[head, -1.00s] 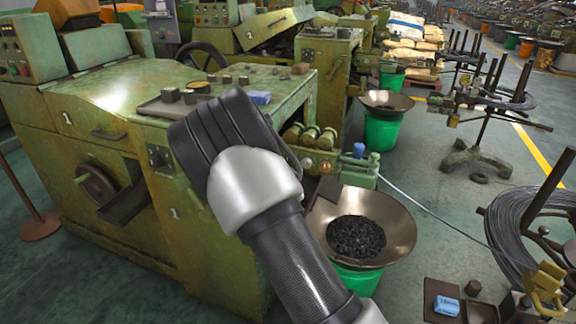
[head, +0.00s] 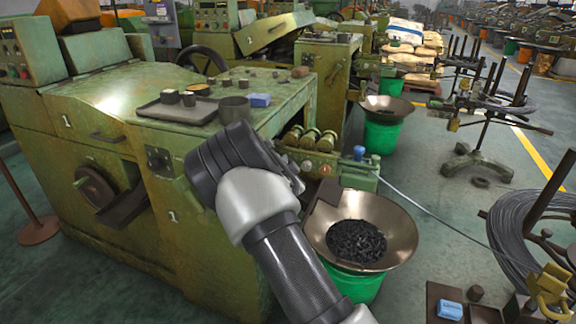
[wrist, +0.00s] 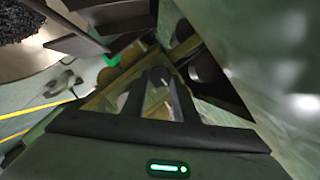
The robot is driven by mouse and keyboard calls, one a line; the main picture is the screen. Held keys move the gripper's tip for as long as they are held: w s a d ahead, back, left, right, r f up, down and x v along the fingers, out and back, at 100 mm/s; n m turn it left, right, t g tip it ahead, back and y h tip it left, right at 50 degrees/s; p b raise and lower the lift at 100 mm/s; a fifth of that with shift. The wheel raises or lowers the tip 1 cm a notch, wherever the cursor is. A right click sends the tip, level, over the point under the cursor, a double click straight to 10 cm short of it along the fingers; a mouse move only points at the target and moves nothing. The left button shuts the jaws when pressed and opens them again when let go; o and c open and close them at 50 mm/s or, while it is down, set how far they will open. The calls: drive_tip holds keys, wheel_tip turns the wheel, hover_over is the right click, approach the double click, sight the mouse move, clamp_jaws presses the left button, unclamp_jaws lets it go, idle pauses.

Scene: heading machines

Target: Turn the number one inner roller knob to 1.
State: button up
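The green machine marked 1 (head: 100,110) fills the left and middle of the head view. On its right side is a row of rollers (head: 308,138) with small round knobs, and a blue knob (head: 359,153) at the outer end. Which knob is the inner one, and its setting, are too small to read. My gripper (wrist: 158,85) points away from the head camera, in front of the machine's right face and left of the rollers. Its fingers are hidden in the head view. In the wrist view two dark fingers show, but their tips blur into the dark background.
A wide metal pan (head: 385,208) of dark small parts on a green bucket stands right of my arm. A grey tray (head: 165,116), a cup (head: 234,108) and a blue box (head: 260,100) lie on the machine top. A wire (head: 430,207) runs right to a coil stand.

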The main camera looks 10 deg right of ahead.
drive_tip(key=shift+c, duration=0.8)
drive_tip(key=shift+a+n+g, duration=0.1)
drive_tip(key=shift+n+g, duration=0.2)
drive_tip(key=shift+n, duration=0.3)
drive_tip(key=o, duration=1.1)
drive_tip(key=shift+c, duration=0.2)
drive_tip(key=shift+r, duration=0.1)
drive_tip(key=p+v, duration=0.3)
drive_tip(key=v, duration=1.4)
drive_tip(key=shift+s+a+p, duration=0.2)
drive_tip(key=shift+p, duration=0.1)
